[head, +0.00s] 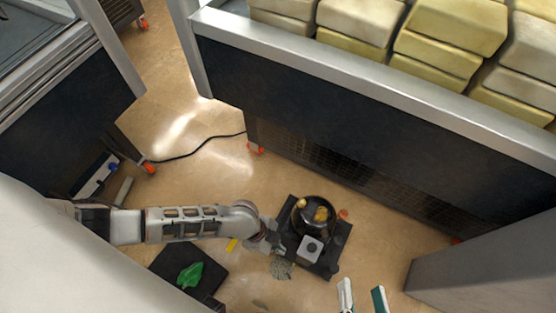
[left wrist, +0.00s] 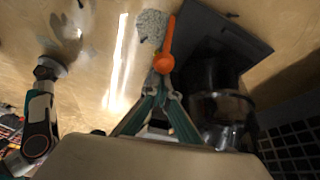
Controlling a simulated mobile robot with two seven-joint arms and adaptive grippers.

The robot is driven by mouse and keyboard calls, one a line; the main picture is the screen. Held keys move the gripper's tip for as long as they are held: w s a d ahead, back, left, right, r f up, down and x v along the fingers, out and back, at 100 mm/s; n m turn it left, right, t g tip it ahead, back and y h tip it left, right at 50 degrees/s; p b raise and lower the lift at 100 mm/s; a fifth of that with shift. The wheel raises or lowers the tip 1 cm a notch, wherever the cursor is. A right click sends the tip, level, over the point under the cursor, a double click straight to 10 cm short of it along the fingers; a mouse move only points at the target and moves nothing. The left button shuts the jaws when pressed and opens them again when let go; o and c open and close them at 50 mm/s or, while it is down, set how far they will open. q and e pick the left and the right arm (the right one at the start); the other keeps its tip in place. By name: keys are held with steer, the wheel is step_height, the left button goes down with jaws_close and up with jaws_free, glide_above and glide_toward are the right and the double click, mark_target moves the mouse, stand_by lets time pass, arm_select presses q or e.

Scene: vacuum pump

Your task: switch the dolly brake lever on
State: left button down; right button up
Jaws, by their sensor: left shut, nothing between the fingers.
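The dark dolly (head: 327,262) stands on the floor in the head view, carrying the vacuum pump (head: 313,214) with its round black body and brass-coloured fittings. A small orange part (head: 342,213) shows at its far right side; I cannot tell if this is the lever. In the left wrist view an orange lever (left wrist: 166,45) stands just beyond the fingertips of my left gripper (left wrist: 160,88). The left gripper is shut and empty, and contact with the lever is unclear. In the head view it is at the dolly's left side (head: 278,244). My right gripper (head: 361,297) is open at the bottom edge.
A large cabinet (head: 300,105) with stacked yellow blocks stands behind the dolly. A grey cloth-like clump (head: 282,269) lies beside the dolly. A black mat (head: 165,265) with a green leaf-shaped thing lies left. A black cord (head: 200,148) crosses the floor.

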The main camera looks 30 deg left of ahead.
arm_select(q)
steer(key=shift+w+a+r, duration=0.1)
steer(key=shift+a+r, duration=0.05)
steer(key=shift+a, duration=0.3)
steer(key=a, duration=0.5)
arm_select(e)
steer(key=shift+w+d+n, duration=0.1)
steer(key=shift+n, duration=0.2)
arm_select(q)
steer(key=shift+r+p, duration=0.15)
steer(key=shift+p, duration=0.15)
arm_select(e)
steer(key=shift+r, duration=0.1)
arm_select(q)
steer(key=shift+r+p, duration=0.5)
steer(key=shift+r, duration=0.25)
arm_select(e)
steer(key=shift+w+r+t, duration=0.15)
steer(key=shift+w+r, duration=0.1)
steer(key=shift+r, duration=0.25)
steer(key=shift+w+r+t, duration=0.15)
steer(key=shift+w+r, duration=0.05)
steer(key=shift+r, duration=0.3)
